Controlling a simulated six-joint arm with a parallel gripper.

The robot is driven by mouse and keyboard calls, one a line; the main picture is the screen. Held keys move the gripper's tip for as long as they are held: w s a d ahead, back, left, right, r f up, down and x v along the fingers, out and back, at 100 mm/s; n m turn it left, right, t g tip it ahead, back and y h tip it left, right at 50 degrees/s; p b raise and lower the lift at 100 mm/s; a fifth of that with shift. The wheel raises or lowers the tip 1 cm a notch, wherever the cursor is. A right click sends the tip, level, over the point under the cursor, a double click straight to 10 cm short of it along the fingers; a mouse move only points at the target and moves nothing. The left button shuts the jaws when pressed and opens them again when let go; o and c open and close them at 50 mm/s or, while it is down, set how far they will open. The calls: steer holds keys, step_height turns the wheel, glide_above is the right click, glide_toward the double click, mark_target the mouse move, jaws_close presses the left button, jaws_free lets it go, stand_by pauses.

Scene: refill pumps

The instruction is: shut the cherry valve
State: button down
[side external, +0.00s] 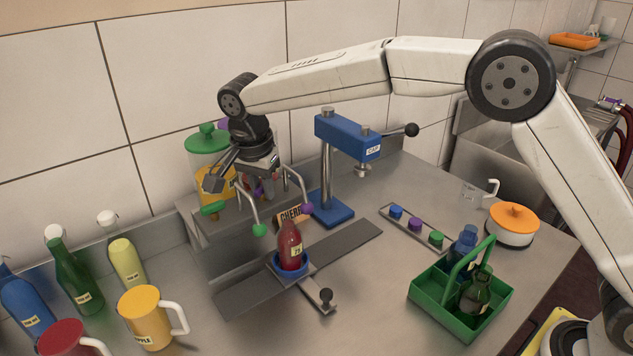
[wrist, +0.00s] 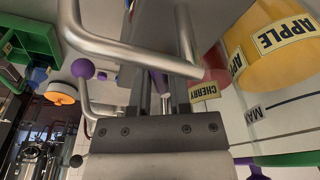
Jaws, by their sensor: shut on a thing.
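My gripper (side external: 264,178) is at the dispensers by the back wall. In the wrist view its fingers are shut on a purple-ended valve handle (wrist: 160,80), just beside the CHERRY label (wrist: 205,91) on a red container (wrist: 215,66). My gripper hides most of this valve in the side view. A bent metal spout with a purple ball (side external: 308,209) is to its right; this ball also shows in the wrist view (wrist: 83,68). A bottle of red liquid (side external: 290,247) stands upright in a blue ring holder (side external: 275,268) below, near the spouts.
A yellow APPLE dispenser (side external: 203,180) with a green lid stands left of my gripper. A blue capping press (side external: 340,137) stands to the right. A green carrier (side external: 480,325) holds bottles at the front right. Several bottles and jugs (side external: 148,320) stand at the left.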

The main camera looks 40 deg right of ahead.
steer(key=shift+m, duration=0.3)
steer(key=shift+m+g, duration=0.3)
steer(key=shift+m, duration=1.4)
steer(key=shift+m, duration=1)
steer(key=shift+c, duration=2.4)
jaws_free()
steer(key=shift+r, duration=0.1)
steer(key=shift+r, duration=3.9)
